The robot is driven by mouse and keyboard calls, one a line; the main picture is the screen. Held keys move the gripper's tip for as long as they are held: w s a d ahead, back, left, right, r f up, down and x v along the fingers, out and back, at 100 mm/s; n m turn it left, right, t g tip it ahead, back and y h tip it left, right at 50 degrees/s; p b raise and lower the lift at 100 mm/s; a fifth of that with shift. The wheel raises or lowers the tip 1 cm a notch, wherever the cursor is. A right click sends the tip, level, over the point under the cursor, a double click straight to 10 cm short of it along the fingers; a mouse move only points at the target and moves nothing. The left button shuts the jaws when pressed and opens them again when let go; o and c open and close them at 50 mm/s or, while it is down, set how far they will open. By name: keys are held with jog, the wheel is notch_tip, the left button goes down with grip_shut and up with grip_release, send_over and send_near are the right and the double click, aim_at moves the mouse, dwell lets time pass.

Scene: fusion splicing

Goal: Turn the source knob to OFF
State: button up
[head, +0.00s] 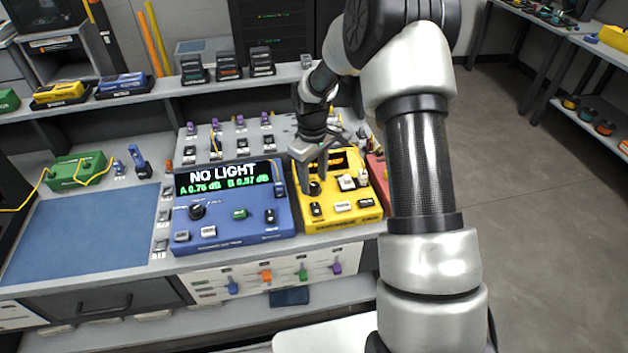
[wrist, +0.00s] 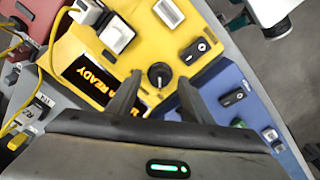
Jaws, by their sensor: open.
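The yellow source unit (head: 345,218) stands on the bench, right of the blue meter. Its black round knob shows in the wrist view (wrist: 160,75) with a light pointer line. In the head view the knob (head: 315,187) is partly covered by my gripper. The unit's small display (wrist: 88,80) shows orange text with "READY" legible. My gripper (wrist: 156,98) is open above the unit, with the knob between and just beyond its two fingertips in the wrist view. I cannot tell whether either finger touches the knob. My gripper (head: 318,172) also shows in the head view.
The blue meter (head: 232,222) reads "NO LIGHT" with A 0.76 dB and B 0.97 dB. A red unit (head: 376,170) adjoins the yellow one on the right. Switches and buttons surround the knob. A blue mat (head: 80,232) lies at left, with a green box (head: 78,171) behind it.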

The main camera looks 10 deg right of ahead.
aim_at(313, 187)
notch_tip(313, 187, up, 16)
jog(key=shift+s+a+p, duration=0.15)
jog(key=shift+a+p, duration=0.05)
jog(key=shift+p, duration=0.25)
jog(key=shift+r, duration=0.1)
jog(key=s+r+m+t+p, duration=0.2)
jog(key=s+r+m+p, duration=0.1)
jog(key=s+r, duration=1.15)
jog(key=s+r+m+t+p, duration=0.3)
jog(key=s+r+m, duration=0.1)
jog(key=s, duration=1)
jog(key=shift+r, duration=0.45)
jog(key=shift+s+d, duration=0.1)
